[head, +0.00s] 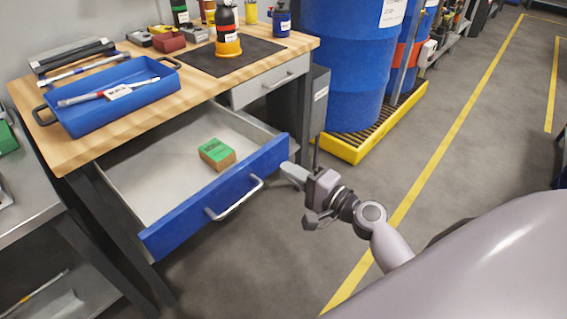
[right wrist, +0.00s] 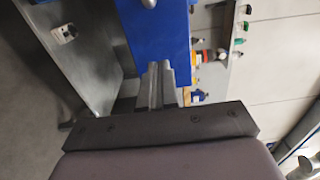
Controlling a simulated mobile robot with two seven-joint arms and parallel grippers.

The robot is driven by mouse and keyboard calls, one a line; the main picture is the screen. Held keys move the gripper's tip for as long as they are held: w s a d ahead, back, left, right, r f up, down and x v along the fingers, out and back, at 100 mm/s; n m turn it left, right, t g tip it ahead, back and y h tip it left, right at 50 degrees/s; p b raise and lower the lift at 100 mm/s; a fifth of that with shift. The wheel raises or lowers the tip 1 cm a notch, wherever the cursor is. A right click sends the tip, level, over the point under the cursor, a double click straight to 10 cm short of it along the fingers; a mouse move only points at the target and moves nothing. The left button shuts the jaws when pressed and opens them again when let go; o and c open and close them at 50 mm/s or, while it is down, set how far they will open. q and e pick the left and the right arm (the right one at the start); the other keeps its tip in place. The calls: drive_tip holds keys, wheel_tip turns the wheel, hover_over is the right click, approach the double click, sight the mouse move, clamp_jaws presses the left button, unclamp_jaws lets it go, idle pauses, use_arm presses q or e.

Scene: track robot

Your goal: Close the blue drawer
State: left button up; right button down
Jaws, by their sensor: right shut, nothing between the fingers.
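The blue drawer (head: 222,195) is pulled out below the wooden workbench top. It has a blue front with a silver bar handle (head: 236,199). A small green and brown box (head: 217,154) lies inside it. My right gripper (head: 287,170) is shut and empty, with its fingertips at the right end of the drawer front. In the right wrist view, the shut fingers (right wrist: 157,83) point at the blue front (right wrist: 157,35); I cannot tell whether they touch it. My left gripper is out of the head view.
The workbench (head: 150,116) carries a blue tray (head: 117,97), bottles and small boxes. A grey drawer (head: 270,82) under the bench is shut. Blue barrels (head: 345,60) stand on a yellow-edged pallet (head: 352,150) at the back. The floor right of the drawer is clear.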

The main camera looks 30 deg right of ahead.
drive_tip(key=shift+x, duration=1.25)
drive_tip(key=shift+w, duration=0.1)
